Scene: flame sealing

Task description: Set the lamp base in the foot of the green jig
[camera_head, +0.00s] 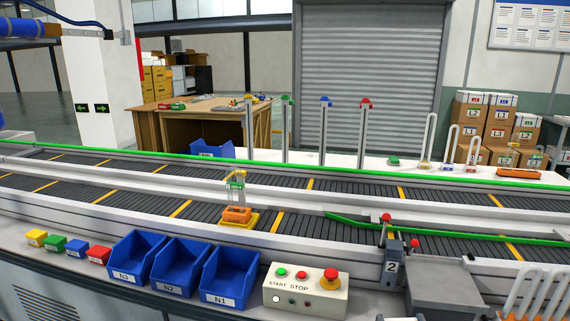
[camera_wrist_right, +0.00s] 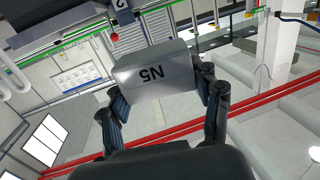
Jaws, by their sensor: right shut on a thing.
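In the wrist view my right gripper (camera_wrist_right: 162,94) has a finger on either side of a grey block (camera_wrist_right: 155,78) marked N5 and is shut on it. Whether this is the lamp base I cannot tell. The green-topped jig (camera_head: 286,128) is an upright post on the white bench behind the conveyors, between a yellow-topped and a blue-topped post. Its foot is too small to make out. A small green piece (camera_head: 394,161) lies on that bench. My left gripper is out of view.
Two dark conveyors (camera_head: 340,208) cross between me and the bench. An orange and yellow carrier (camera_head: 237,214) stands on the nearer one. Blue bins (camera_head: 230,278), small coloured blocks (camera_head: 55,243) and a button box (camera_head: 305,290) line the front ledge. A post marked 2 (camera_head: 392,268) adjoins the grey box.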

